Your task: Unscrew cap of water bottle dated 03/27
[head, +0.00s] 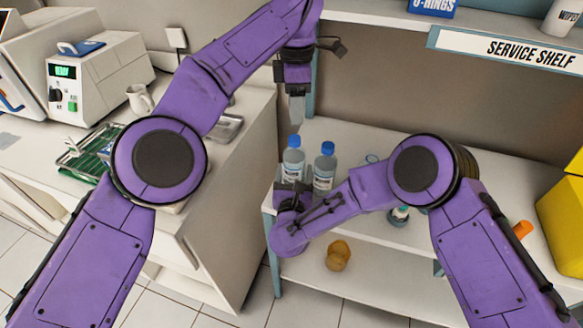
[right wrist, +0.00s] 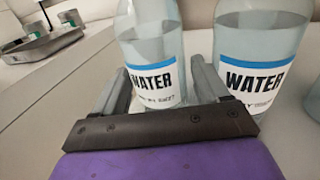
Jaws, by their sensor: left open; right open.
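Two clear water bottles with blue caps stand upright side by side on the shelf: a left bottle (head: 293,163) and a right bottle (head: 325,172). In the right wrist view, the left bottle (right wrist: 150,48) and right bottle (right wrist: 262,45) show WATER labels; I cannot read a date on either. My right gripper (head: 292,186) is open at the lower part of the left bottle, with its fingers on either side of it in the wrist view (right wrist: 160,80). My left gripper (head: 297,108) is open, pointing down above the left bottle's blue cap (head: 294,141), apart from it.
A white counter with a green rack (head: 85,155), a metal tray (head: 228,127) and a jug (head: 140,99) lies to the left. A small bottle (head: 399,215) stands right on the shelf. A brown object (head: 338,255) sits on the lower shelf. A yellow container (head: 562,210) is far right.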

